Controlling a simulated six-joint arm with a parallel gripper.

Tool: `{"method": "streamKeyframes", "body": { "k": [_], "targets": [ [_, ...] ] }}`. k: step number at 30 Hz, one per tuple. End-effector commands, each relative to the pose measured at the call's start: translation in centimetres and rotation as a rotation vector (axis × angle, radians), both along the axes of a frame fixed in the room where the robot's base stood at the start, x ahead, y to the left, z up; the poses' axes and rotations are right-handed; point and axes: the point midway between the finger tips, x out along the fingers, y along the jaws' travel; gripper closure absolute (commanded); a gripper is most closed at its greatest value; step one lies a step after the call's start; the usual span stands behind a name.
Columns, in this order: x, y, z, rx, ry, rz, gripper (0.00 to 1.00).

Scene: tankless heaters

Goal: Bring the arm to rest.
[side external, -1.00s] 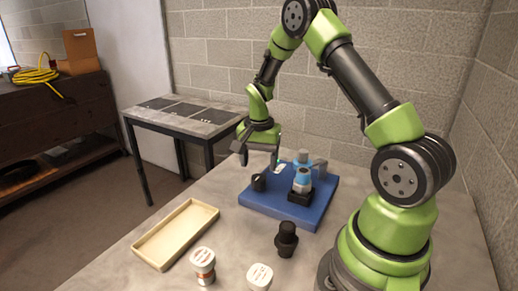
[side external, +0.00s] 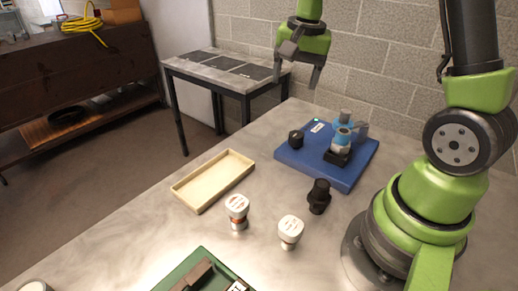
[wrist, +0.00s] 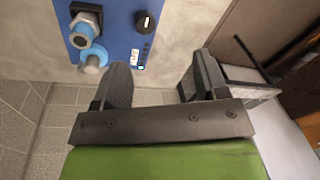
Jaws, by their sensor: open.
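My gripper (side external: 297,70) hangs in the air above and behind the blue board (side external: 350,178), with its jaws apart and nothing between them. In the wrist view the two fingers of my gripper (wrist: 160,85) stand wide apart over bare surface. The blue board also shows in the wrist view (wrist: 118,30). It carries a blue and grey fitting (side external: 343,136) on a black block, a black knob (side external: 296,137) and a small lit green light (side external: 316,120). The upper part of my arm is cut off by the picture's top edge.
A cream tray (side external: 213,181) lies empty on the table. Two white-topped parts, one with an orange band (side external: 237,211) and one plain (side external: 290,231), and a black part (side external: 319,196) stand nearby. A green tray (side external: 205,272) is at the front edge. A side table (side external: 225,70) stands behind.

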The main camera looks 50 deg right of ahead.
Motion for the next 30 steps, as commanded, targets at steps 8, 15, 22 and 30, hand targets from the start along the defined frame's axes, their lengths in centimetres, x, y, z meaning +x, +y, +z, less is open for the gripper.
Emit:
{"method": "streamKeyframes", "body": {
  "k": [8, 15, 22, 30],
  "targets": [
    [-5.6, 7.4, 7.6, -0.047, -0.233, 0.328, 0.33],
    [-11.7, 11.5, 9.7, -0.083, -0.417, 0.580, 0.33],
    [-14.5, 12.9, 9.7, -0.102, -0.508, 0.700, 0.33],
    [-14.8, 13.1, 9.7, -0.103, -0.516, 0.713, 0.33]
  ]
}}
